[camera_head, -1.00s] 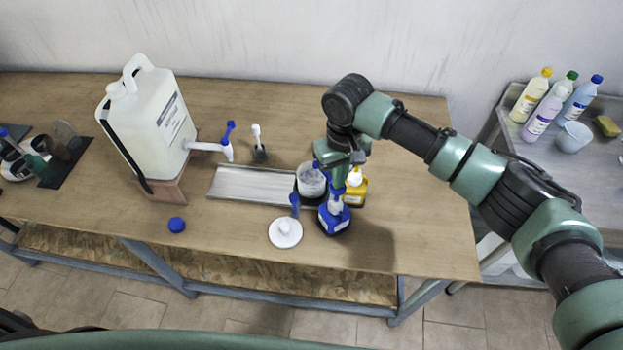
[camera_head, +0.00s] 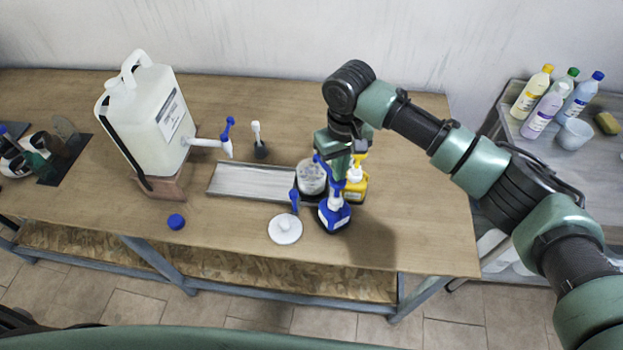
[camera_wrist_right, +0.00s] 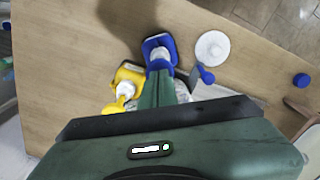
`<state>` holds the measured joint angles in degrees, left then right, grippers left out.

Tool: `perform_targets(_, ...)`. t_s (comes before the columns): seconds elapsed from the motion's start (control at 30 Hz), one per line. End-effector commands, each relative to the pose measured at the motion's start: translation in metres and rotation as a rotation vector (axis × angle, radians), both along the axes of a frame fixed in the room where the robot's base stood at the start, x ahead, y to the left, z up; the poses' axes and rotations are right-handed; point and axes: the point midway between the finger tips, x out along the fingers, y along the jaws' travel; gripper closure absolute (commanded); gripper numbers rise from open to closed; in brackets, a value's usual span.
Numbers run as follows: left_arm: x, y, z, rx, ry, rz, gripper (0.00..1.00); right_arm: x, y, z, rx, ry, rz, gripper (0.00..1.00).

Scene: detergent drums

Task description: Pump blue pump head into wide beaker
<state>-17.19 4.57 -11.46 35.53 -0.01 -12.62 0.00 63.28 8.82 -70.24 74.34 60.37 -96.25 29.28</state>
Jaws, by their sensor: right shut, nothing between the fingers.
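The blue bottle (camera_head: 334,218) stands upright at the front right of the metal tray, with its blue pump head (camera_head: 328,172) on top. The pump head's long spout reaches up-left over the beaker's right side. The wide beaker (camera_head: 311,178), clear with pale grey contents, stands behind and left of the bottle. My right gripper (camera_head: 343,165) is shut and empty, pointing down just above the pump head; contact cannot be told. In the right wrist view its fingers (camera_wrist_right: 163,88) overlap the blue bottle (camera_wrist_right: 160,46) and hide most of the beaker. My left gripper is not in view.
A yellow pump bottle (camera_head: 355,186) stands close on the right. A large white jug (camera_head: 150,120) with a tap stands left. The table's right part is clear.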

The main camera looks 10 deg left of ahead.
Motion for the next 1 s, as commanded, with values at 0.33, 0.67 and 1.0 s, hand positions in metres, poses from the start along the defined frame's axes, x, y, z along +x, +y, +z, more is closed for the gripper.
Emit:
perform_targets(0.33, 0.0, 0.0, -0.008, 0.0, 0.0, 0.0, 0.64, -0.001, 0.0, -0.023, 0.0, 0.001, 0.002, 1.0)
perform_targets(0.67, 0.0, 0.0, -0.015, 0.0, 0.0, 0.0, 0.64, -0.001, 0.0, -0.044, -0.001, 0.003, 0.0, 1.0)
perform_targets(1.0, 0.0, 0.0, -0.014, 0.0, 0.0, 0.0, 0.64, -0.001, 0.0, -0.046, -0.001, 0.003, 0.001, 1.0)
